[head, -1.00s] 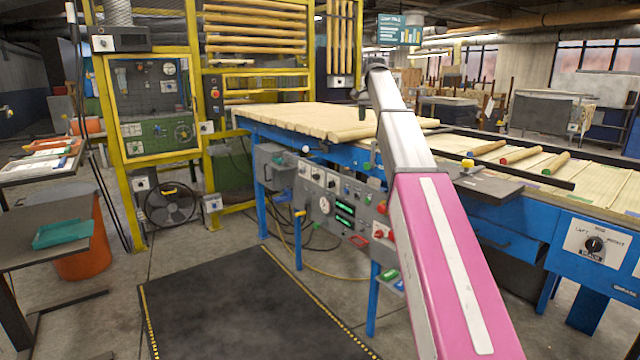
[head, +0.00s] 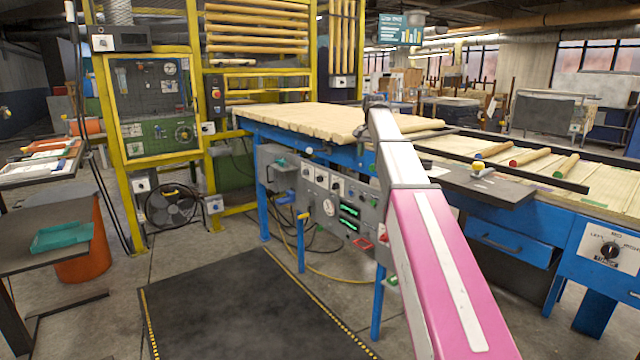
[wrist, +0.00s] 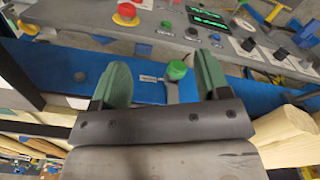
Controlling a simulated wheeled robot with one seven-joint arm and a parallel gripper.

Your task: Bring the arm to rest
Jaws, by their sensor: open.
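My arm, pink and grey, reaches up from the bottom right of the head view toward the work table. My gripper is at its far end and is hard to make out there. In the wrist view my gripper (wrist: 161,76) shows two green fingers standing wide apart, with nothing held between them. A green knob (wrist: 177,70) on the blue table frame (wrist: 140,88) shows in the gap between the fingers. I cannot tell how far it is from the fingertips.
The control panel (head: 332,205) with buttons and green displays hangs on the table's front, close by my arm. Pale wood blanks (head: 300,117) cover the table top. Turned rods (head: 528,157) lie at right. The dark floor mat (head: 245,310) is clear.

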